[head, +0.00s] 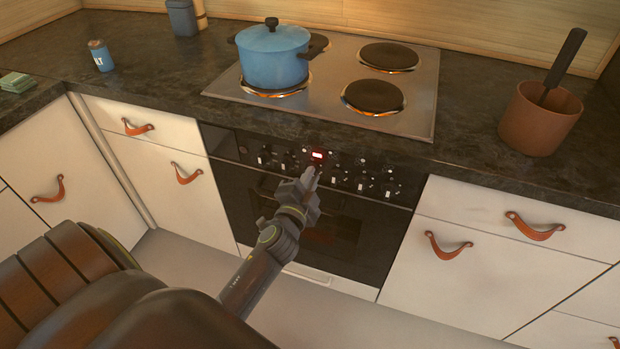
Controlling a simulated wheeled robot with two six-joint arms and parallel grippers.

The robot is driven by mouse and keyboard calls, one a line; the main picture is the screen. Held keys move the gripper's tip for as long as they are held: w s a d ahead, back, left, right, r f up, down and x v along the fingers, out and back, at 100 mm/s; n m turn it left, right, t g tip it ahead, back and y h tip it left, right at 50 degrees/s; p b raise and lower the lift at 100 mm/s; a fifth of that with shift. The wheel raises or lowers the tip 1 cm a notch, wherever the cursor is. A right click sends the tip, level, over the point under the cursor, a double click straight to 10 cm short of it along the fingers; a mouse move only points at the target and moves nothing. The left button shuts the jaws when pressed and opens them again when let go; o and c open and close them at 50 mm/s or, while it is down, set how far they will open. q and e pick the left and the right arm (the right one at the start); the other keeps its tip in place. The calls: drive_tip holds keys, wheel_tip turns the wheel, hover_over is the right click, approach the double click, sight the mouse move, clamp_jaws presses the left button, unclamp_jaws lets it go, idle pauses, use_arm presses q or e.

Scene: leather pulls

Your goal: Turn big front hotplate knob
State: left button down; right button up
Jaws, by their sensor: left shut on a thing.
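The black control panel (255,152) runs along the front of the stove, below the counter edge, with several small dark knobs and white marks. A red-lit display (318,155) glows near its middle. My left gripper (313,174) is at the panel just below the display, shut on a knob that its fingers mostly hide. I cannot read which hotplate this knob belongs to. The steel cooktop (332,112) holds black hotplates, including a front right one (373,96) and a back right one (388,56). My right gripper is not in view.
A blue pot (272,58) stands on the front left hotplate. A brown crock (537,120) with a dark-handled utensil stands on the right counter. The black oven door (375,235) lies below the panel. White drawers with leather pulls (535,226) flank it.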

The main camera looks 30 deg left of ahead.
use_arm(q)
drive_tip(key=c, duration=1.5)
unclamp_jaws()
drive_tip(key=shift+o, duration=0.2)
drive_tip(key=shift+s, duration=0.1)
drive_tip(key=v, duration=1.7)
drive_tip(key=shift+s, duration=0.15)
drive_tip(key=shift+f, duration=0.1)
